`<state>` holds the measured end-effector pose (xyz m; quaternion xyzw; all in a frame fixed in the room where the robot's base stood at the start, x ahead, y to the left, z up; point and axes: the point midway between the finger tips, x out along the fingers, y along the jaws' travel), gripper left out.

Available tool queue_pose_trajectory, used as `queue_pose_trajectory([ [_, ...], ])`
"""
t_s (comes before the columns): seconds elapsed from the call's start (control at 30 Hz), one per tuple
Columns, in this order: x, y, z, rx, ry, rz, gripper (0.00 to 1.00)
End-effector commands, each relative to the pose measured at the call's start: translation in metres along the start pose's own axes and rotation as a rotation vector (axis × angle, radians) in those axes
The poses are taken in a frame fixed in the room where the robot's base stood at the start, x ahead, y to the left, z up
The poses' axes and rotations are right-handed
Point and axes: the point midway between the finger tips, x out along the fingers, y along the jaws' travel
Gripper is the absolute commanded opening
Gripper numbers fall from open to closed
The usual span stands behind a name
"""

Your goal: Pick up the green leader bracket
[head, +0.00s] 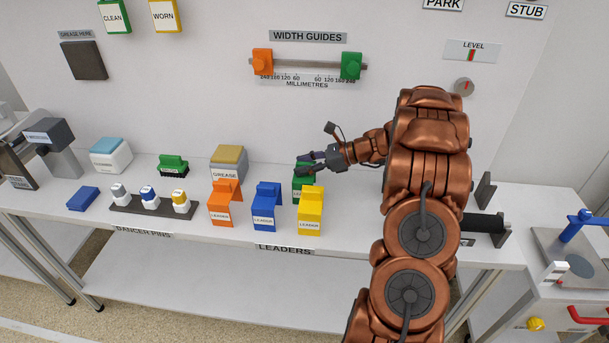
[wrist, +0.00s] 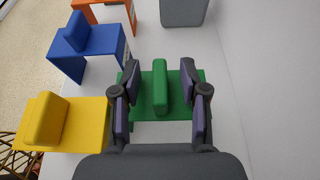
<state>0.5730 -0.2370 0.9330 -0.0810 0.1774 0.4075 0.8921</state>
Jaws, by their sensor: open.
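The green leader bracket (head: 303,188) stands on the bench behind the yellow one, partly hidden by my gripper in the head view. In the wrist view the green bracket (wrist: 159,92) lies ahead, its raised ridge between my two fingers. My gripper (head: 306,163) is open, and its fingers (wrist: 160,88) stand on either side of the ridge with a gap at each side. I cannot tell how far above the bracket's flat top the fingertips are.
Yellow (head: 311,211), blue (head: 266,206) and orange (head: 225,203) leader brackets stand close in front and to the left. A grease box (head: 229,163) stands at the back left. The wall with the width guides (head: 308,64) rises behind. Bench right of the bracket is partly hidden by my arm.

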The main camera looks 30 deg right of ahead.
Motion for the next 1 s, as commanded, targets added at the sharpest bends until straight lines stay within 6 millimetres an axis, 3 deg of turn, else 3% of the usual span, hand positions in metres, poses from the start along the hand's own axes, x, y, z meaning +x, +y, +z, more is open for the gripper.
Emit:
queue_pose_trajectory([
  [0.07, -0.0002, -0.0001, -0.0001, 0.0, 0.0, 0.0, 0.44],
  [0.5, -0.0004, 0.0, -0.0002, 0.0, 0.0, 0.0, 0.0],
  [1.0, -0.0016, -0.0004, 0.0027, -0.001, 0.0, -0.001, 0.0],
])
